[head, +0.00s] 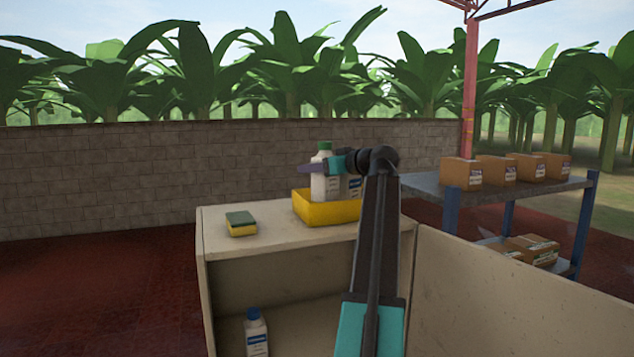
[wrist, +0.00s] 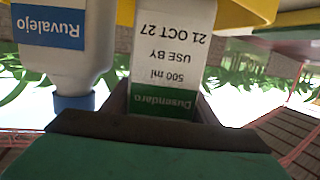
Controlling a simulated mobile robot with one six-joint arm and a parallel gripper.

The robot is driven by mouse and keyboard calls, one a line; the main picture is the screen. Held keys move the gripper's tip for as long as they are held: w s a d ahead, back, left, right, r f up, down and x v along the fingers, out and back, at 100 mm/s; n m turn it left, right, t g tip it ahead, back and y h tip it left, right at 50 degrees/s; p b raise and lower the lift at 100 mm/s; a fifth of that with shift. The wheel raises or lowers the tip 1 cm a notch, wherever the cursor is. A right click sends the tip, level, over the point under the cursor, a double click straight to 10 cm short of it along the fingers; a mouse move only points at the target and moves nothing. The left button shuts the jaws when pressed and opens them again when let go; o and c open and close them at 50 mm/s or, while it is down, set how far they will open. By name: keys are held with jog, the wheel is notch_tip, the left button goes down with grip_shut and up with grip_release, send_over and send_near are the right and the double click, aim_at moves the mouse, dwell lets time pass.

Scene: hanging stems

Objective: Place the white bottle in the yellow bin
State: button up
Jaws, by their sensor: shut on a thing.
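The yellow bin (head: 328,209) sits on top of the beige cabinet. My gripper (head: 322,167) is just above it, shut on a white container with a green top (head: 318,187). In the wrist view, upside down, this white container (wrist: 172,45) shows a green "Dusendaro" band between my jaws (wrist: 165,112). It stands upright at the bin, its lower part hidden by the bin's front wall; I cannot tell whether it touches the bin floor. A white bottle with a blue cap and "Ruvalejo" label (wrist: 70,65) is beside it. The bin's yellow wall (wrist: 232,12) shows behind them.
A yellow-green sponge (head: 241,224) lies on the cabinet top, left of the bin. Another white, blue-capped bottle (head: 256,335) stands inside the cabinet (head: 225,217). A metal shelf (head: 520,188) with brown boxes is at the right. The cabinet top's front left is clear.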

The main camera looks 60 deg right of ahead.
aim_at(333, 181)
jog(key=shift+f, duration=0.45)
jog(key=shift+f+p, duration=0.7)
jog(key=shift+f, duration=1.15)
jog(key=shift+f, duration=0.15)
jog(key=o, duration=1.3)
jog(key=b+v, duration=0.3)
jog(key=v, duration=0.9)
jog(key=shift+b, duration=0.35)
